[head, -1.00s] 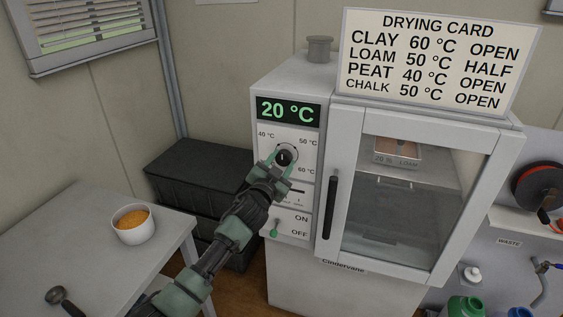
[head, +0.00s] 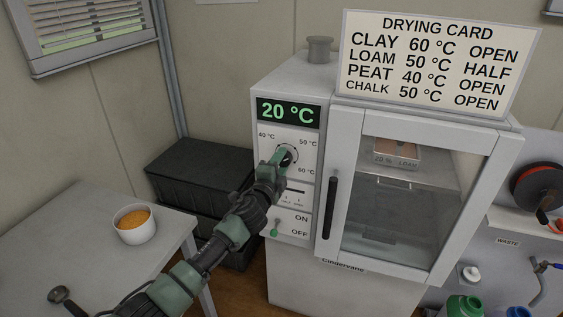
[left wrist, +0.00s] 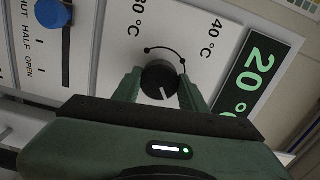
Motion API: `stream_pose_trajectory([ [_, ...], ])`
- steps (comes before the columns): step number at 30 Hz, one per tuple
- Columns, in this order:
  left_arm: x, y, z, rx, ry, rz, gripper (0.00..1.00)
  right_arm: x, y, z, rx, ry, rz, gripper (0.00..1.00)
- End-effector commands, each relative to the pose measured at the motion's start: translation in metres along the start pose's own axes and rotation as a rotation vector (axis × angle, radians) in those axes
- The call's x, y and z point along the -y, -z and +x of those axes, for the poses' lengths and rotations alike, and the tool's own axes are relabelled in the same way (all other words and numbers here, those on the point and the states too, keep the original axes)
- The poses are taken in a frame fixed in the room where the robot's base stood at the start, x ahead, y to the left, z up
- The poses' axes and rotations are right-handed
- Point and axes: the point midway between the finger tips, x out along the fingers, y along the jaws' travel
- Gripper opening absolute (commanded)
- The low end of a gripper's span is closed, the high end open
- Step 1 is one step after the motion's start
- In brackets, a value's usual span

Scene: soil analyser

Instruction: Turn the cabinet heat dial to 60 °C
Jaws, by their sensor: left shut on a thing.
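The cabinet heat dial (head: 287,156) is a round black knob on the white front panel, below a green display (head: 289,112) reading 20 °C. Labels 40 °C, 50 °C and 60 °C stand around it. My left gripper (head: 284,160) is shut on the dial, with one finger on each side in the left wrist view (left wrist: 158,92). It hides part of the dial in the head view. My right gripper is not in view.
A green-tipped ON/OFF switch (head: 275,229) sits below the gripper. A blue knob (left wrist: 52,14) stands beside SHUT, HALF, OPEN marks. The cabinet's glass door (head: 410,200) is closed. A table (head: 75,225) with a white bowl (head: 136,232) is at left.

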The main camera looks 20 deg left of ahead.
Motion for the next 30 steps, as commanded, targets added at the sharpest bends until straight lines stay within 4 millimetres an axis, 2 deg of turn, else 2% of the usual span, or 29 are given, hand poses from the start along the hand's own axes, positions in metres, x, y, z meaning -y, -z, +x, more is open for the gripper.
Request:
stream_pose_trajectory([
  [30,0.001,0.000,0.000,-0.001,-0.002,0.968,0.02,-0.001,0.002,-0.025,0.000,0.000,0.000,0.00],
])
